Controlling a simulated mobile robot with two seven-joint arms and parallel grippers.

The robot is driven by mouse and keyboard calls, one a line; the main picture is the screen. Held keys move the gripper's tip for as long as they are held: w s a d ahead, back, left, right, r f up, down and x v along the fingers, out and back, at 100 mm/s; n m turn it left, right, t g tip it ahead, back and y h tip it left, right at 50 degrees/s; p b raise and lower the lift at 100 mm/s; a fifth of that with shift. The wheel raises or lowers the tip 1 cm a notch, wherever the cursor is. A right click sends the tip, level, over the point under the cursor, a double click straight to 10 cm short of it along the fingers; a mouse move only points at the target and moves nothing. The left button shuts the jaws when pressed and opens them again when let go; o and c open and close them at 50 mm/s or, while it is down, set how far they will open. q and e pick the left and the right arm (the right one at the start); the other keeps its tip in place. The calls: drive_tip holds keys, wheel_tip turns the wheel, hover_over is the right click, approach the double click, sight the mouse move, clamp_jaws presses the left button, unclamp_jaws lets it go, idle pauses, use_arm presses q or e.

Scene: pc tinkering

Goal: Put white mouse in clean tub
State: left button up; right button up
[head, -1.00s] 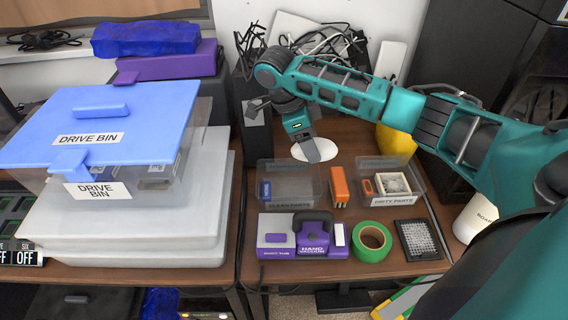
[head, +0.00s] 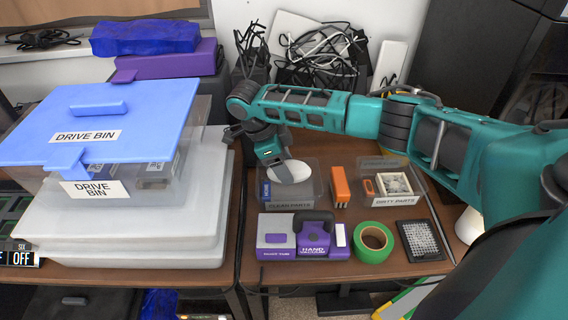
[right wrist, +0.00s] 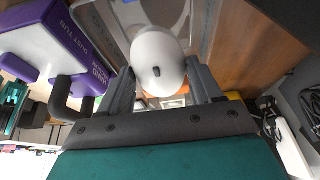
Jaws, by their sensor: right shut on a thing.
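A white mouse (head: 290,171) is held by my right gripper (head: 273,165) above the clear tub labelled "CLEAN PARTS" (head: 296,201). In the right wrist view the mouse (right wrist: 158,62) sits between the two grey fingers of my right gripper (right wrist: 160,85). In the head view the mouse overlaps the tub's opening; whether it touches the tub cannot be told. A blue item (head: 265,190) shows inside the tub at its left. My left gripper is not in view.
The "DIRTY PARTS" tub (head: 395,201) stands right of an orange item (head: 340,186). A purple hand vacuum (head: 314,236), green tape roll (head: 373,242) and black mesh panel (head: 420,240) lie in front. The drive bin (head: 110,190) is at left.

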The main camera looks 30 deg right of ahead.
drive_tip(key=shift+f, duration=0.35)
drive_tip(key=shift+f+p, duration=0.2)
drive_tip(key=shift+p, duration=0.1)
drive_tip(key=o, duration=1.1)
drive_tip(key=shift+s+f, duration=0.1)
drive_tip(key=shift+r, duration=0.3)
drive_tip(key=v, duration=0.8)
drive_tip(key=shift+d+r, duration=0.1)
drive_tip(key=shift+r, duration=0.1)
